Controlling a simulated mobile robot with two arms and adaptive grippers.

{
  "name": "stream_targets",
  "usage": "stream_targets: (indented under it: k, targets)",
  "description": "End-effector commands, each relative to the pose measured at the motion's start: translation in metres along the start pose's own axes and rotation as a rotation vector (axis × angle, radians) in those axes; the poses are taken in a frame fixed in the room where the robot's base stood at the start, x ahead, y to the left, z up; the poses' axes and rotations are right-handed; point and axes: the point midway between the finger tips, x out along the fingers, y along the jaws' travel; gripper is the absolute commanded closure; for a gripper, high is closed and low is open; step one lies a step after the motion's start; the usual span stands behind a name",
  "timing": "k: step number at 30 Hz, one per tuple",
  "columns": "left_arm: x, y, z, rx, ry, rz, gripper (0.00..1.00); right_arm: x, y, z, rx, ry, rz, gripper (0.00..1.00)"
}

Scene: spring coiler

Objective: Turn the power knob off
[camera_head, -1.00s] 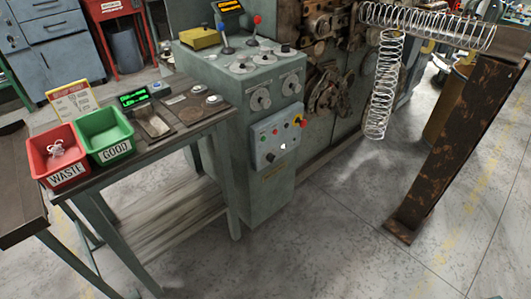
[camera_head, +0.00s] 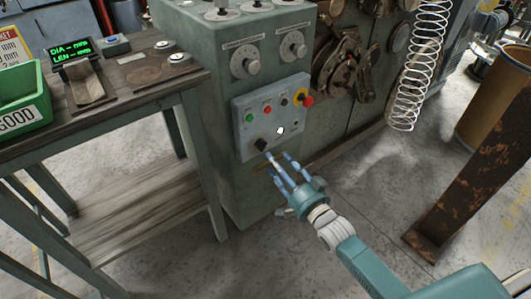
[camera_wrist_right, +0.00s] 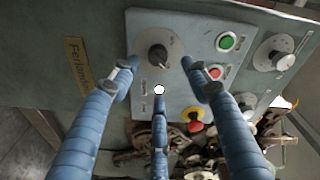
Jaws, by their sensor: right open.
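The power knob appears to be the black rotary knob (camera_head: 261,144) at the lower left of the grey control panel (camera_head: 243,137). In the right wrist view the knob (camera_wrist_right: 158,54) has a round dark face with a raised grip. My right gripper (camera_head: 277,160) has blue fingers and is open and empty. It is in front of the panel, just to the lower right of the knob. In the wrist view the spread fingers (camera_wrist_right: 159,72) lie on both sides of and below the knob; I cannot tell whether any touches it. My left gripper is not in view.
The panel also carries a green button (camera_head: 249,118), a red button (camera_head: 267,110) and a red emergency stop on yellow (camera_head: 306,100). Larger dials (camera_head: 244,62) sit above.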

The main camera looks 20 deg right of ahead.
Motion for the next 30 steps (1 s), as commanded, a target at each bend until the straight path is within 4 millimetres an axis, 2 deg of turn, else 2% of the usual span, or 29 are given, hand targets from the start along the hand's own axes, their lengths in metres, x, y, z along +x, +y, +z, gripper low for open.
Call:
stream_targets:
  k: [1,6,12,16,24,26,30]
  targets:
    - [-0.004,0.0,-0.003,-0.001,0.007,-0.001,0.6,0.012,0.001,0.0,0.0,0.002,-0.001,0.53]
    - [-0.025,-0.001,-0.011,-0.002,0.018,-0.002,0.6,0.044,0.002,0.001,-0.001,0.001,0.0,0.53]
    - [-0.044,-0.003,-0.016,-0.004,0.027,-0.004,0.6,0.07,0.002,0.001,-0.001,0.0,0.002,0.53]
    - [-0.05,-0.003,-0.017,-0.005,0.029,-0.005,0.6,0.077,0.002,0.001,-0.002,-0.001,0.002,0.53]
    - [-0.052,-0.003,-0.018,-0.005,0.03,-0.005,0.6,0.078,0.002,0.001,-0.002,-0.001,0.003,0.53]
    - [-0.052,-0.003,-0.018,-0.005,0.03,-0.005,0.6,0.078,0.002,0.001,-0.002,-0.001,0.003,0.63]
    - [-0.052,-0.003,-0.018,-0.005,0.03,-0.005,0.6,0.077,0.002,0.001,-0.002,-0.001,0.003,0.91]
